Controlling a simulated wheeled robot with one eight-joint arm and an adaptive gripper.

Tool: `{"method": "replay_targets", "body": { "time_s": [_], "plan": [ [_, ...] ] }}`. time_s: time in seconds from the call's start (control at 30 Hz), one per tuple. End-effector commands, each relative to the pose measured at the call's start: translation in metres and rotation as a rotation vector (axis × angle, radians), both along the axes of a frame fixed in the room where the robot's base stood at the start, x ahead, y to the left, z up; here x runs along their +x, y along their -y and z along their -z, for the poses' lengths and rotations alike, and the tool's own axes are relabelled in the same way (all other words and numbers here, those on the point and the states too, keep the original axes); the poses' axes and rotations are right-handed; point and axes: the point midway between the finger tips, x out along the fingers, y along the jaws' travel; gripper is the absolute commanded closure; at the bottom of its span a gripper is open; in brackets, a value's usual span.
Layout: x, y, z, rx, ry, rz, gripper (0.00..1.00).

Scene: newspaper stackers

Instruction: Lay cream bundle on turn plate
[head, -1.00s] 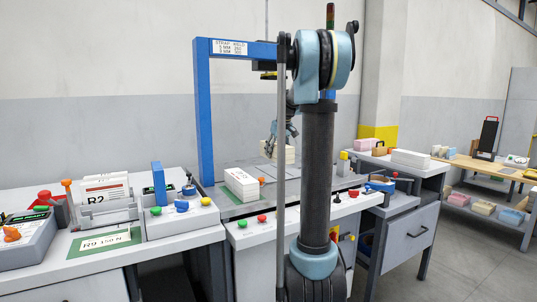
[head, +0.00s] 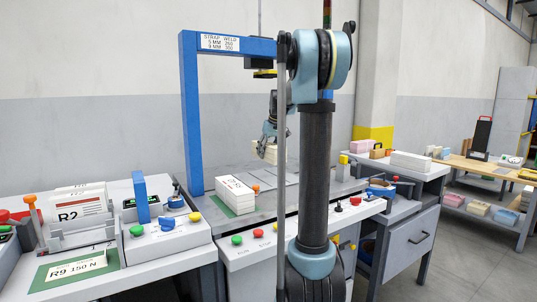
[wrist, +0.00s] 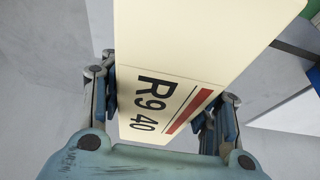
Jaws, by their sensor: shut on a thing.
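My gripper (head: 268,140) is shut on a cream bundle (head: 267,154), held under the blue frame's cross-beam, partly behind my own arm. In the wrist view the bundle (wrist: 190,45) fills the space between the fingers and bears "R9 40" and a red bar. A grey metal worktop (head: 281,178) with fine lines lies below it; I cannot make out for certain which part is the turn plate, and my arm hides some of it. I cannot tell the exact gap between bundle and worktop.
The blue frame (head: 193,115) stands left of the gripper. A white bundle (head: 234,193) lies on a green pad in front. At left are an "R2" bundle (head: 75,210) in a holder and an "R9 150 N" card (head: 76,265). White stacks (head: 411,161) stand at right.

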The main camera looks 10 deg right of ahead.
Motion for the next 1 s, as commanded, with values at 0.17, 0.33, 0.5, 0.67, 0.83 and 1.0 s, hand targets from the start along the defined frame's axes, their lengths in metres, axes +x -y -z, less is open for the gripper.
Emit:
{"method": "replay_targets", "body": {
  "time_s": [0.17, 0.33, 0.5, 0.67, 0.83, 1.0],
  "plan": [
    [0.000, -0.003, -0.001, 0.000, 0.000, -0.003, 1.00],
    [0.000, -0.004, 0.004, 0.000, 0.000, -0.004, 1.00],
    [0.000, -0.004, 0.016, -0.001, 0.000, -0.004, 1.00],
    [0.000, -0.003, 0.029, -0.001, 0.000, -0.004, 1.00],
    [-0.001, -0.003, 0.043, -0.001, 0.000, -0.004, 1.00],
    [-0.001, -0.003, 0.057, -0.001, 0.000, -0.004, 1.00]
  ]
}}
